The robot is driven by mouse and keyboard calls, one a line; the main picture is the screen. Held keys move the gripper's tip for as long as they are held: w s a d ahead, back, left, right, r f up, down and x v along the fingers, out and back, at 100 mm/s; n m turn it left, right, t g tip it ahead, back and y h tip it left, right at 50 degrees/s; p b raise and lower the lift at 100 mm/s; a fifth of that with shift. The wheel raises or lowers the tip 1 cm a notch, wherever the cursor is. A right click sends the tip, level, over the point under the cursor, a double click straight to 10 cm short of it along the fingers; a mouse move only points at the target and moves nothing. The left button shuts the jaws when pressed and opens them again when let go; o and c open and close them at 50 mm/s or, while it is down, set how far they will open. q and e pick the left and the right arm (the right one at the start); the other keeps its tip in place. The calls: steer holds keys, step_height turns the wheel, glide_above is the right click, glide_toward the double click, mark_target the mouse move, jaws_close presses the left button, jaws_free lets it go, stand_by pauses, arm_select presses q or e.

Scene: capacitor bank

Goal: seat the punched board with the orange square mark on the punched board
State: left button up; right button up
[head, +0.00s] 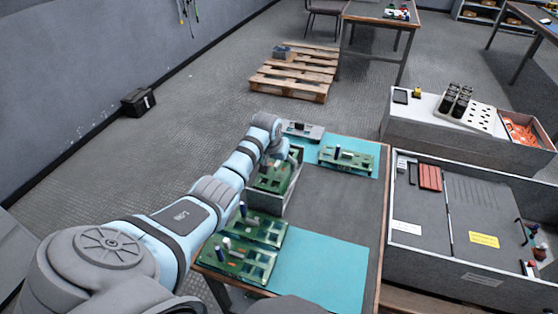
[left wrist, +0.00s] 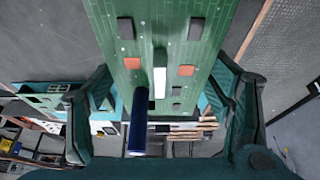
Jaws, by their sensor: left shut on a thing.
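My left gripper (head: 282,152) is shut on a green punched board (head: 273,178). In the left wrist view this board (left wrist: 165,35) lies between the two fingers (left wrist: 162,100). It carries two orange square marks, several dark blocks, a blue cylinder (left wrist: 138,122) and a white cylinder (left wrist: 160,75). In the head view the board is tilted up at a grey open box (head: 266,203); whether it touches the box is unclear. Two more green boards, a farther one (head: 262,230) and a nearer one (head: 240,262), lie at the table's near left. My right gripper is not in view.
Another green board (head: 345,162) lies on the far teal mat (head: 368,147), near a grey plate (head: 302,131). The near teal mat (head: 325,268) has bare room. A grey cabinet (head: 480,282) stands right of the table. A pallet (head: 292,82) lies beyond.

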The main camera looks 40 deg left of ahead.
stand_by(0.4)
arm_select(q)
steer(key=shift+p, duration=0.4)
steer(key=shift+f, duration=0.2)
steer(key=shift+f+b, duration=0.8)
steer(key=shift+f, duration=0.2)
stand_by(0.4)
steer(key=o, duration=1.3)
steer(key=shift+o, duration=0.2)
